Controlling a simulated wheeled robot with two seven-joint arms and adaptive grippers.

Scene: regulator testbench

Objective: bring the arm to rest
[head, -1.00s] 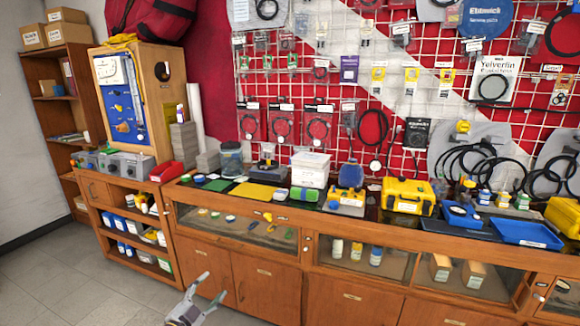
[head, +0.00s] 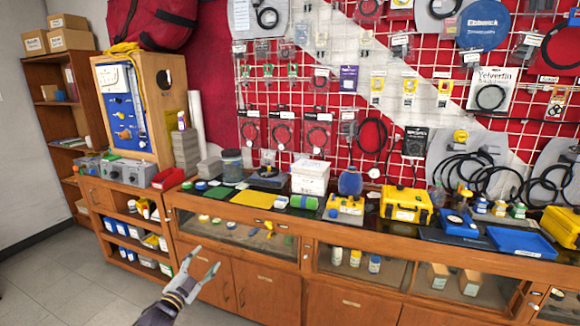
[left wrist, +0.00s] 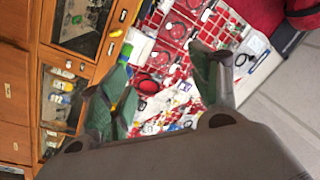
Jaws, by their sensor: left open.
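My left gripper (head: 205,267) is low in the head view, in front of the wooden cabinet doors (head: 262,289). Its two fingers are spread apart with nothing between them. In the left wrist view the two green-grey fingers of the left gripper (left wrist: 165,95) stand wide apart and empty, with the counter and red wall beyond. My right gripper does not show in either view.
A long wooden counter (head: 290,230) with glass-fronted cases runs across the room. On it are a yellow case (head: 405,203), a blue tray (head: 520,242) and a white box (head: 310,178). A wooden shelf (head: 130,228) stands left. Grey floor (head: 60,290) is free.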

